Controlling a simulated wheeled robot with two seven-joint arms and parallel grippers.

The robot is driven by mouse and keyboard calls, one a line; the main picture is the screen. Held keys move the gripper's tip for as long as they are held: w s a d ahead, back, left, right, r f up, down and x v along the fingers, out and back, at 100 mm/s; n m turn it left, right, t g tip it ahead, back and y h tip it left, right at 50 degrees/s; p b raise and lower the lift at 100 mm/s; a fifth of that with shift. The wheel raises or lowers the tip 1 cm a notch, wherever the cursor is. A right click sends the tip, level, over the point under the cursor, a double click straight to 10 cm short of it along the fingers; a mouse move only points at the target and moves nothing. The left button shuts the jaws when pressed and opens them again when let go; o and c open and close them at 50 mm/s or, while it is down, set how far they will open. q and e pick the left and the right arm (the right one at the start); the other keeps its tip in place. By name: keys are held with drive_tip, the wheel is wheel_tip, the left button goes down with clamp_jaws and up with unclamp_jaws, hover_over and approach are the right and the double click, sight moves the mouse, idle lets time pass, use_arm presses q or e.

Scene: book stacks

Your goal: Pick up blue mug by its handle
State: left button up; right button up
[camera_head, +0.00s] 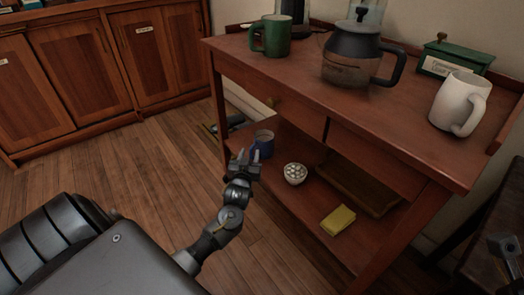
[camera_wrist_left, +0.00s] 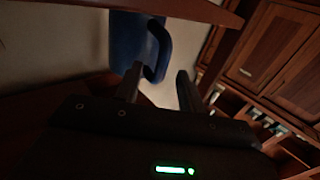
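The blue mug (camera_head: 264,144) stands upright on the lower shelf of the wooden cart, near its left end. My left gripper (camera_head: 246,156) is right in front of the mug, with two fingers apart. My right gripper (camera_head: 507,249) shows partly at the lower right edge.
The cart's top (camera_head: 300,68) overhangs the lower shelf. It carries a green mug (camera_head: 274,36), a coffee pot (camera_head: 350,55), a white mug (camera_head: 458,102) and a green box (camera_head: 450,58).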

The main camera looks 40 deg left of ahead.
use_arm(q)
drive_tip(key=shift+c, duration=0.3)
clamp_jaws()
drive_tip(key=shift+r, duration=0.1)
